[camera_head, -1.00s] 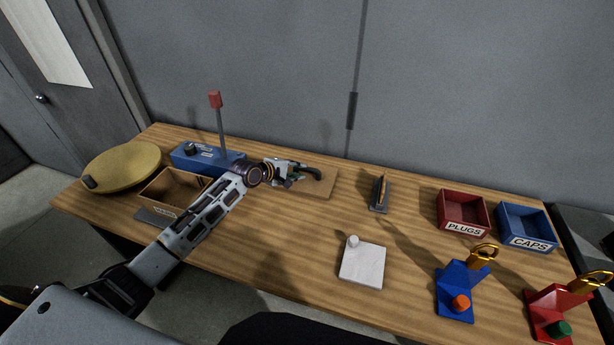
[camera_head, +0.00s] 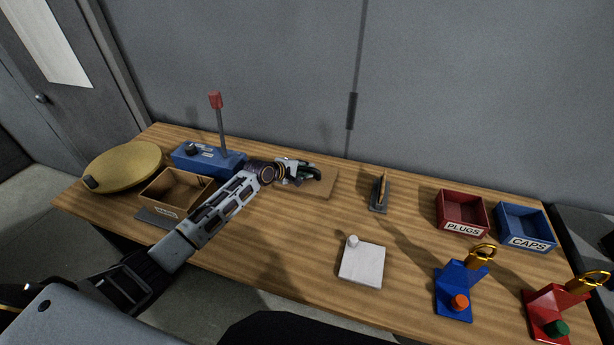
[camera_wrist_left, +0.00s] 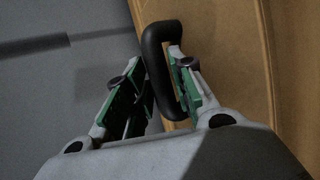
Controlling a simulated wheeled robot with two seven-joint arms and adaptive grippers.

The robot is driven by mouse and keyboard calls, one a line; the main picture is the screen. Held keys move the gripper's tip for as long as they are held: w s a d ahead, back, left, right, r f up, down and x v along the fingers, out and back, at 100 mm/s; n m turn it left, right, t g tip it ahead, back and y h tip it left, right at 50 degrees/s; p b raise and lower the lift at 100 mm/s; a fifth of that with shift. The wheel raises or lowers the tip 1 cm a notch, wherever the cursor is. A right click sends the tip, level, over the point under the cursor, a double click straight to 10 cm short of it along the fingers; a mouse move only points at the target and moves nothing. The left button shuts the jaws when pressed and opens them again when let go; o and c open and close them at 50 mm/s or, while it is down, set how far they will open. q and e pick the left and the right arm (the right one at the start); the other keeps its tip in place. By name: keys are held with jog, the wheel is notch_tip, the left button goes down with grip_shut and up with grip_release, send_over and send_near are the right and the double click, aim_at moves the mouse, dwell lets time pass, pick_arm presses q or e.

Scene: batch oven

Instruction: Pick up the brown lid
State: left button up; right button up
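The brown lid (camera_head: 321,187) is a flat tan board near the back middle of the table, partly covered by my gripper. In the left wrist view the lid (camera_wrist_left: 235,50) fills the upper right, with its black loop handle (camera_wrist_left: 153,57) standing out from it. My left gripper (camera_head: 305,173) is at the handle; in the wrist view its green-padded fingers (camera_wrist_left: 155,92) are apart. One finger reaches inside the handle loop and the other is outside it, with a gap to the bar. My right gripper is not in view.
An open brown box (camera_head: 178,192) and a blue control box (camera_head: 207,160) with a red-topped post are at left, near a round yellowish disc (camera_head: 125,167). A white block (camera_head: 362,265), red bin (camera_head: 462,213), blue bin (camera_head: 524,229) and coloured stands are right.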

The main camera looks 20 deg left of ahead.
aim_at(304, 170)
pick_arm(q)
jog(key=shift+c, duration=0.2)
grip_shut()
jog(key=shift+r, duration=0.15)
notch_tip(304, 170, up, 10)
jog(key=shift+b, duration=0.4)
dwell(0.3)
jog(key=shift+s+f, duration=0.15)
jog(key=shift+f, duration=0.05)
dwell(0.4)
